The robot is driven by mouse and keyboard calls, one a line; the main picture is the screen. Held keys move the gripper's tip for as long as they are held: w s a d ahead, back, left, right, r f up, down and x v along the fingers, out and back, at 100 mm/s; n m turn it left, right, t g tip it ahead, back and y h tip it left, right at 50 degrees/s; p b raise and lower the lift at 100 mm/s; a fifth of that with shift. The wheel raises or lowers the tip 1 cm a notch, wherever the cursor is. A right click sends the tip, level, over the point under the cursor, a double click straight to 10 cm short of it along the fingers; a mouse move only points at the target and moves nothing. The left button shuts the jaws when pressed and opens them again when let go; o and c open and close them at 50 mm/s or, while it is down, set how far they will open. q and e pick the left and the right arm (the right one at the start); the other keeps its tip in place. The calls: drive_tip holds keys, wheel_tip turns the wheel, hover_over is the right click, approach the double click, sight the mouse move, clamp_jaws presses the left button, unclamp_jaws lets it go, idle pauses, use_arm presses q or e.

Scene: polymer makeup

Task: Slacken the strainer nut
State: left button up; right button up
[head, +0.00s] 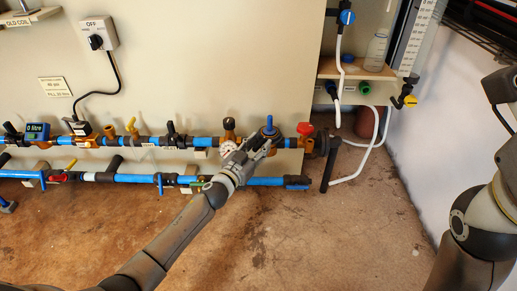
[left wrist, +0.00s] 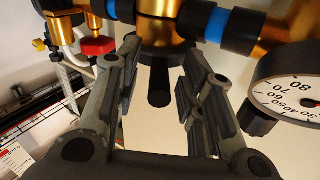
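My left gripper (head: 259,146) reaches the upper blue pipe from below, at a fitting with a blue top (head: 269,122). In the left wrist view my left gripper (left wrist: 180,85) is open. A short black stub (left wrist: 159,88) points out between its fingers, below a black collar and brass body (left wrist: 160,8); I see gaps on both sides of it. This looks like the strainer, but no label confirms that the stub or collar is the nut. In the head view my gripper hides this part. My right arm shows at the right edge; its gripper is out of view.
A white pressure gauge (left wrist: 292,95) sits close beside the right finger. A red knob (left wrist: 93,46) is near the left finger, also seen in the head view (head: 305,128). A lower blue pipe (head: 135,178) runs beneath. The brown floor (head: 300,235) in front is clear.

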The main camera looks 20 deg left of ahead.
use_arm(q)
drive_tip(key=shift+w, duration=0.2)
clamp_jaws()
idle(0.4)
